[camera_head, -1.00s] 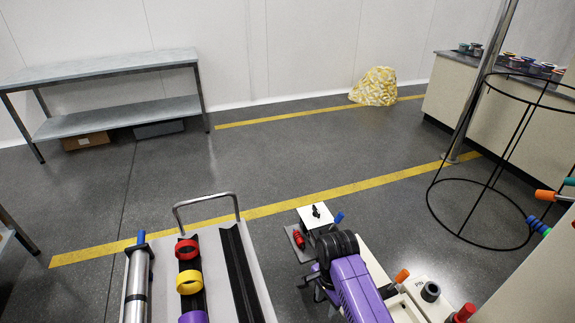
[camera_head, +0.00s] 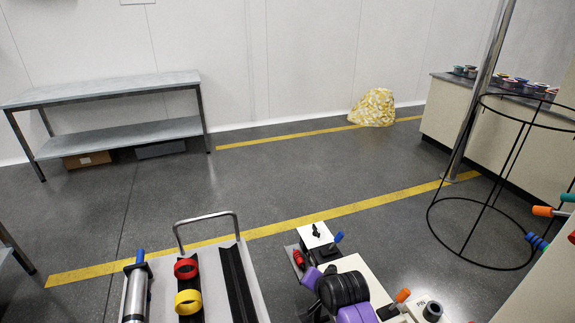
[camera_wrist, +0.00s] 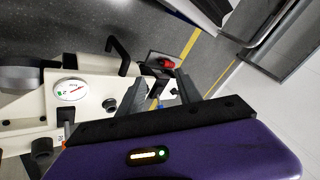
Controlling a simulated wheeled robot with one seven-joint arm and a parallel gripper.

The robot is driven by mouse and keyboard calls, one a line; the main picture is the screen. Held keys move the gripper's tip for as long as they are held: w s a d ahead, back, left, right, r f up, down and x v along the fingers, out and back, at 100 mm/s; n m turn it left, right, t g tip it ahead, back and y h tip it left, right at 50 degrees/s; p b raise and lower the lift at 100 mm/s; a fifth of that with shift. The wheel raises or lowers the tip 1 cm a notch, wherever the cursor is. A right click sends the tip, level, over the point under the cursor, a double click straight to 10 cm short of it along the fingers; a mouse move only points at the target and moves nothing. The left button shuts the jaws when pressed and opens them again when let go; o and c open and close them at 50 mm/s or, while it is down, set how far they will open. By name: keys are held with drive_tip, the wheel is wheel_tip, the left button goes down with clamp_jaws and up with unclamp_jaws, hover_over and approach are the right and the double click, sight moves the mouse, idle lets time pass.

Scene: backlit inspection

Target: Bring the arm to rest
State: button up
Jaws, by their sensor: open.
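My gripper (camera_wrist: 161,84) shows in the wrist view, with its two dark fingers spread apart and nothing between them. Its purple body fills the bottom of that view, with a small lit strip on it. Beyond the fingers are the floor, a yellow line and a small red part (camera_wrist: 166,63). In the head view, my purple and black arm is folded at the bottom centre, in front of a cream-coloured apparatus (camera_head: 352,265). The fingers cannot be made out clearly there.
The apparatus carries a round dial (camera_wrist: 71,90), close to the left of my gripper. A cart (camera_head: 217,262) with a metal cylinder (camera_head: 137,293) and red and yellow rings stands to the left. A black wire frame (camera_head: 480,205) and metal post (camera_head: 478,95) stand right.

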drive_tip(key=s+d+r+n+t+h+b, duration=0.1)
drive_tip(key=s+d+r+n+t+b, duration=0.2)
drive_tip(key=s, duration=1)
drive_tip(key=s+d+r+n+t+b, duration=0.15)
drive_tip(key=s+d+r+t, duration=0.3)
drive_tip(key=s, duration=0.85)
drive_tip(key=s+d+r+n+t+h+b, duration=0.1)
drive_tip(key=s+d+r+n+t+b, duration=0.2)
drive_tip(key=s, duration=1)
drive_tip(key=s+d+f+m+g+b, duration=0.1)
drive_tip(key=s+d+f+g+b, duration=0.15)
drive_tip(key=s, duration=0.75)
wheel_tip(320, 180, up, 19)
drive_tip(key=p, duration=1.9)
drive_tip(key=shift+w+a+g+p, duration=0.15)
drive_tip(key=shift+w+g+p, duration=0.05)
drive_tip(key=shift+g+p, duration=0.1)
drive_tip(key=shift+f, duration=0.15)
